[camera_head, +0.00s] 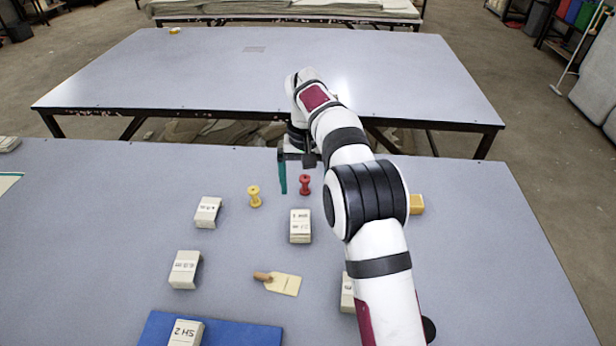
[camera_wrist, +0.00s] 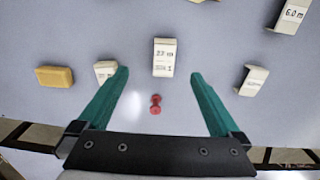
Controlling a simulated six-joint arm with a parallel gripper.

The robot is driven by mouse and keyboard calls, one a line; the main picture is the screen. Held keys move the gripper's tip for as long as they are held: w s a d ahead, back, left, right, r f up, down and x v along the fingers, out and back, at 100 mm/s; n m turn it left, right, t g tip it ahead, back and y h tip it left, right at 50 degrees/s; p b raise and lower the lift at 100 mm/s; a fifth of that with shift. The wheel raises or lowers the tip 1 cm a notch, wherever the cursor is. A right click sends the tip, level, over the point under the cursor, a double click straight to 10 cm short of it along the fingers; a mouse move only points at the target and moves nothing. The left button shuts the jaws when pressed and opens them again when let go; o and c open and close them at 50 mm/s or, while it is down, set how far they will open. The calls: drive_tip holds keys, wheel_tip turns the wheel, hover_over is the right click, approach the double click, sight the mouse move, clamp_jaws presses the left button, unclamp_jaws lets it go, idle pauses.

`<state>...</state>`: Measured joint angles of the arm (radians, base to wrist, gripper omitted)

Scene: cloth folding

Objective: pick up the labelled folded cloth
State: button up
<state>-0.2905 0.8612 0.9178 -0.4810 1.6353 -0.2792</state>
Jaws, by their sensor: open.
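Several white folded cloths with printed labels lie on the grey table. One labelled folded cloth (camera_head: 300,228) lies near the middle; in the wrist view this cloth (camera_wrist: 164,60) appears ahead, between the fingertips. Others are a cloth to the left (camera_head: 208,213), one nearer the front (camera_head: 185,270), one marked SH 2 (camera_head: 186,334), and one partly behind my arm (camera_head: 347,294). My gripper (camera_head: 290,178) hangs over the far part of the table, beyond the middle cloth. Its green fingers are apart and empty in the wrist view (camera_wrist: 159,73). One finger is mostly hidden in the head view.
A red spool (camera_head: 304,185) stands close by my gripper, and a yellow spool (camera_head: 254,197) to its left. A yellow block (camera_head: 417,204) lies right of my arm. A second table (camera_head: 200,80) stands beyond.

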sight(300, 226)
drive_tip(key=f, duration=0.6)
drive_tip(key=w+a+f, duration=0.1)
drive_tip(key=f, duration=1)
drive_tip(key=shift+w+a+f, duration=0.3)
drive_tip(key=shift+w+f, duration=0.05)
drive_tip(key=c, duration=1.4)
